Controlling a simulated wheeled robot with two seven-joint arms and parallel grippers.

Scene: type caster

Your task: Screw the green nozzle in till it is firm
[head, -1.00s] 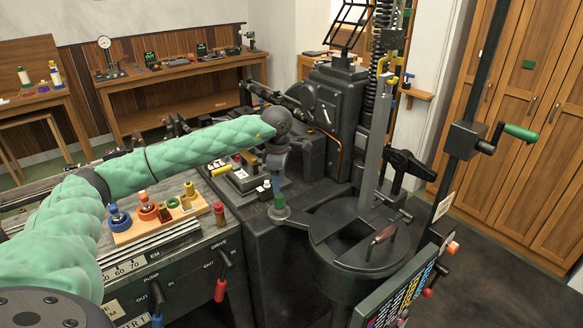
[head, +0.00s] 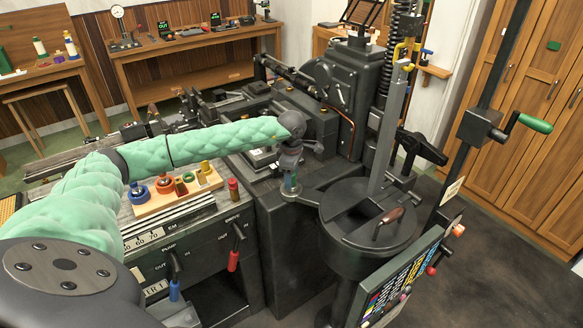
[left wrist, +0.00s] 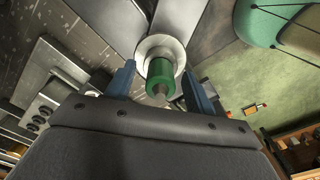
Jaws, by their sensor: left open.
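The green nozzle (left wrist: 160,75) stands in a pale round collar (left wrist: 172,48), with its grey metal tip toward the left wrist camera. In the head view only a little of the nozzle (head: 290,184) shows, at the end of a dark bracket by the round pot. My left gripper (left wrist: 161,80) has its blue fingers apart, one on each side of the nozzle, with a visible gap. In the head view my left gripper (head: 290,178) points down over the nozzle and hides most of it. My right gripper is not in view.
A dark round pot (head: 340,235) with a wooden-handled tool (head: 390,216) on it is right of the bracket. A wooden tray (head: 150,205) with coloured rings and small parts lies on the left bench. A green-handled crank (head: 534,123) stands at right.

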